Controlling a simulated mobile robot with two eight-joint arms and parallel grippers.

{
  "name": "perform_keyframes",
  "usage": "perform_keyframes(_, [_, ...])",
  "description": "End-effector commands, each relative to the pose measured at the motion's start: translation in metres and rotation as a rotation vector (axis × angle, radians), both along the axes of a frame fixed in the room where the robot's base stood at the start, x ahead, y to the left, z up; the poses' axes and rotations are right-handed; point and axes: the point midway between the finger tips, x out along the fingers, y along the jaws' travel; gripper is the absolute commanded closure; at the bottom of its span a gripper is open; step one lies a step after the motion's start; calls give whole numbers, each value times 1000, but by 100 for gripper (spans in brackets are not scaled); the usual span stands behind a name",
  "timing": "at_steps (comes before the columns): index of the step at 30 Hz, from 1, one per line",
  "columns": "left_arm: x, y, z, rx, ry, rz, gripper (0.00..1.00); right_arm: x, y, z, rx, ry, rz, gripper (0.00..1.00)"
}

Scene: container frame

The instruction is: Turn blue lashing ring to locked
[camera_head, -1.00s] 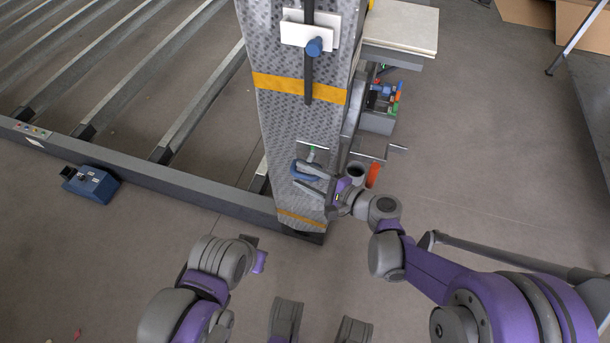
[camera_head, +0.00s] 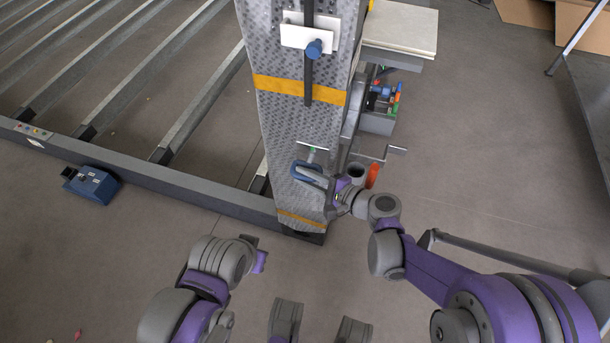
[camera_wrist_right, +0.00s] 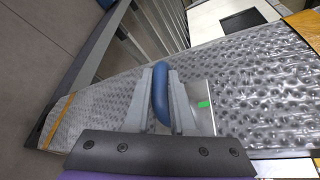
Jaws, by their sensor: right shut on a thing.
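The blue lashing ring (camera_head: 296,168) is on the lower part of the grey dimpled post, below a small metal plate (camera_head: 312,147) with a green mark. My right gripper (camera_head: 306,174) reaches it from the right and is shut on it. In the right wrist view, the blue ring (camera_wrist_right: 160,92) stands between the two grey fingers, and the green mark (camera_wrist_right: 204,104) shows just right of them. The ring's lower part is hidden there by the gripper. My left gripper (camera_head: 255,252) is low and left of the post, away from the ring; its fingers do not show clearly.
The dimpled post (camera_head: 290,125) has orange bands and a white bracket (camera_head: 308,36) with a blue knob higher up. A crank handle (camera_head: 395,150) and an orange part (camera_head: 373,175) stick out close to my right wrist. A blue box (camera_head: 92,184) sits on the floor at left.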

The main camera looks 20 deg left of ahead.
Motion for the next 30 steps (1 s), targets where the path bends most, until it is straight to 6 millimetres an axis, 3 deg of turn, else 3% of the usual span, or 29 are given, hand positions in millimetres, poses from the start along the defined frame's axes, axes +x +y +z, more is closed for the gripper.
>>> perform_keyframes(8, [-3,0,25,0,-8,0,100,-1,2,5,-171,2,2,100])
perform_keyframes(30, [-7,0,92,0,-31,0,100,0,5,6,-865,26,3,100])
